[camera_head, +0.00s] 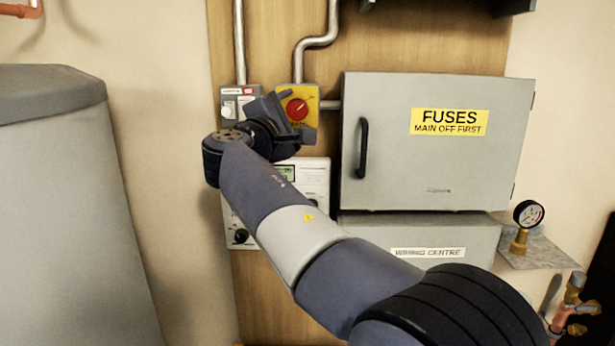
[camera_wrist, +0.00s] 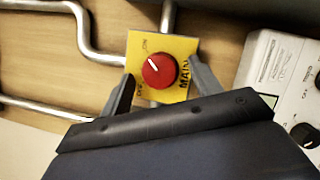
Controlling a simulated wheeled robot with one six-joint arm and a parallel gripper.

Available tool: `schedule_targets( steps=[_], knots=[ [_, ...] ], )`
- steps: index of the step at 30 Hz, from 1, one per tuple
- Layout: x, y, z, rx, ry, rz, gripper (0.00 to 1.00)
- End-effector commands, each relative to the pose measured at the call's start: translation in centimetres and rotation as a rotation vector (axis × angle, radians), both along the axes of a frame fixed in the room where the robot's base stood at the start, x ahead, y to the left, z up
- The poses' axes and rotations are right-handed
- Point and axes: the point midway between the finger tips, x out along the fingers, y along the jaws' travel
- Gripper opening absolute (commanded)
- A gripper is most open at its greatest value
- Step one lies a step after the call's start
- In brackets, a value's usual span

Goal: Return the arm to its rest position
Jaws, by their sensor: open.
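My gripper (camera_head: 293,116) is raised at the wooden backboard, in front of the yellow main switch plate (camera_head: 284,93). In the wrist view its two fingers stand apart, one on each side of the red round knob (camera_wrist: 159,71), with nothing held between them. The knob (camera_head: 297,108) also shows in the head view. In the wrist view its white mark points to the upper left. I cannot tell whether the fingers touch the plate. My arm reaches up and left from the lower right of the head view, partly hiding the panel behind.
A closed grey fuse box (camera_head: 430,165) with a black handle stands right of my gripper, above the wiring centre box (camera_head: 365,236). A white meter panel (camera_head: 315,172) is behind my arm. A grey tank (camera_head: 65,200) stands left. A pressure gauge (camera_head: 528,213) is at right.

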Motion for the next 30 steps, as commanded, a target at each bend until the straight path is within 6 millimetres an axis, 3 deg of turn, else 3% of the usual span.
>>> schedule_targets(
  steps=[15, 30],
  knots=[
    [-0.03, -0.5, -0.13, -0.623, 0.023, -0.002, 0.6],
    [-0.04, -0.85, -0.19, -1.064, 0.038, 0.0, 0.6]
  ],
)
